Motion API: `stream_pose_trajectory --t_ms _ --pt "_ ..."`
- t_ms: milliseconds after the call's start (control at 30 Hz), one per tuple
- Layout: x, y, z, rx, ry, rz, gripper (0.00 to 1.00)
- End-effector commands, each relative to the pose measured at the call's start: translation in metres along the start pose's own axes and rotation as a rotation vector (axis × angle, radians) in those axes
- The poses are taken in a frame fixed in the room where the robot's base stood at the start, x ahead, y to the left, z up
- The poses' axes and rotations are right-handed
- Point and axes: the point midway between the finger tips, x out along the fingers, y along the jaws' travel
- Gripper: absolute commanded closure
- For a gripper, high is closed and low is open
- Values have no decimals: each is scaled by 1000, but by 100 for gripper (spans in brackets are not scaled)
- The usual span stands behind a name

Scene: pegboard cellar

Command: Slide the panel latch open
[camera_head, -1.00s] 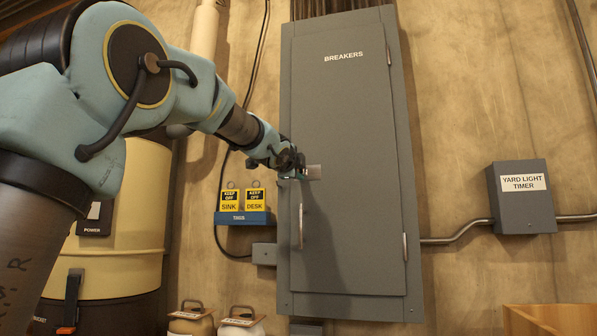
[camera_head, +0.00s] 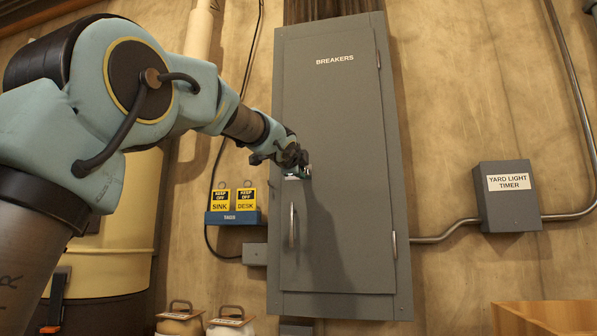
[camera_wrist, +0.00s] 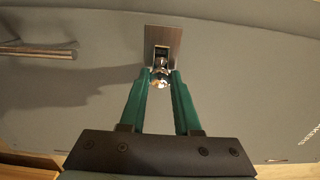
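The grey breaker panel (camera_head: 335,120) hangs on the wall with its door closed. Its latch has a small metal plate (camera_wrist: 178,38) with a dark slot; part of the plate shows under my gripper in the head view (camera_head: 297,177). A shiny latch knob (camera_wrist: 160,73) sits at the plate's near end in the wrist view. My gripper (camera_wrist: 162,77), with two green fingers, is shut around this knob, one fingertip on each side. In the head view my gripper (camera_head: 300,168) covers the knob and part of the plate.
A vertical door handle (camera_head: 292,226) is below the latch. A tag rack (camera_head: 233,218) hangs to the left. A yard light timer box (camera_head: 508,196) is on the wall to the right. Jugs (camera_head: 230,322) stand below, and a wooden box (camera_head: 545,318) is at lower right.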

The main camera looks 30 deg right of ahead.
Motion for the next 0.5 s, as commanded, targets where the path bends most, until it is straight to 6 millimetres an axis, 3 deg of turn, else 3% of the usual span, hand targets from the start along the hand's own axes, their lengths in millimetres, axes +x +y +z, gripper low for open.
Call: stream_pose_trajectory --t_ms 33,267,500 --pt "0 1 -5 -1 8 0 65" --pt "0 0 -3 0 6 0 39" --pt "0 0 -2 0 4 -1 38"
